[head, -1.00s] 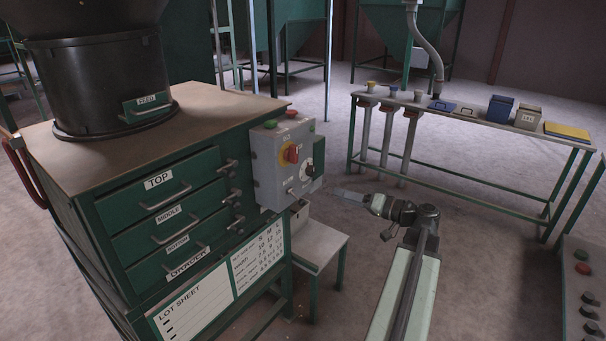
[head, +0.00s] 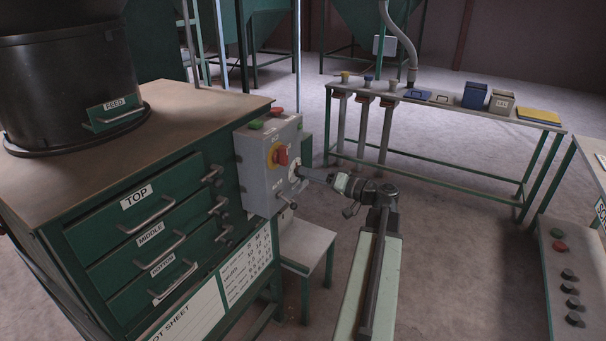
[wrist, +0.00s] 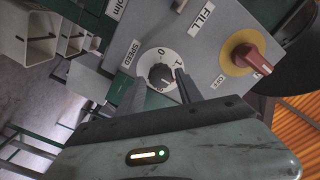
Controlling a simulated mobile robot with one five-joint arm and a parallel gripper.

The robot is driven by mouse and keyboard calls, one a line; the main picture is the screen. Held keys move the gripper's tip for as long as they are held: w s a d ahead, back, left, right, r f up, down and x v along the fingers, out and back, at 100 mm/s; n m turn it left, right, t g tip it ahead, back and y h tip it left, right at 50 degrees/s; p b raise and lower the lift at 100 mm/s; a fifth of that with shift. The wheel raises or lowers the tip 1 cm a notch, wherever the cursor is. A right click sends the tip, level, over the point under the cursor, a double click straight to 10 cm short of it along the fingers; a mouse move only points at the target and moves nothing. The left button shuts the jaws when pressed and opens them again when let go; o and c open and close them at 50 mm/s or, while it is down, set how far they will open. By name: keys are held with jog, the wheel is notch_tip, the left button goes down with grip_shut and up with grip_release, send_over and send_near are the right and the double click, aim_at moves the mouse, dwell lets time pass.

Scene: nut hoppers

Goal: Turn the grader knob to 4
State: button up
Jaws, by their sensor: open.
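A grey control box (head: 262,175) is fixed to the right side of the green drawer cabinet. In the wrist view a small dark knob (wrist: 161,76) sits on a round white dial (wrist: 150,58) with a 0 and a 1 readable; its pointer setting is unclear. A label beside it appears to read SPEED (wrist: 130,53); I see no label naming a grader. My gripper (wrist: 156,82) is open, with one finger on either side of the knob; contact cannot be told. In the head view my gripper (head: 304,174) reaches the box face and partly hides the dial.
A FILL label (wrist: 203,17) is above. A lever (head: 287,202) sticks out low on the box. A small table (head: 305,240) stands below; a long bench (head: 450,120) is behind.

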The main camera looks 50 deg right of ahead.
jog(key=shift+x, duration=0.95)
jog(key=shift+a, duration=0.1)
grip_shut()
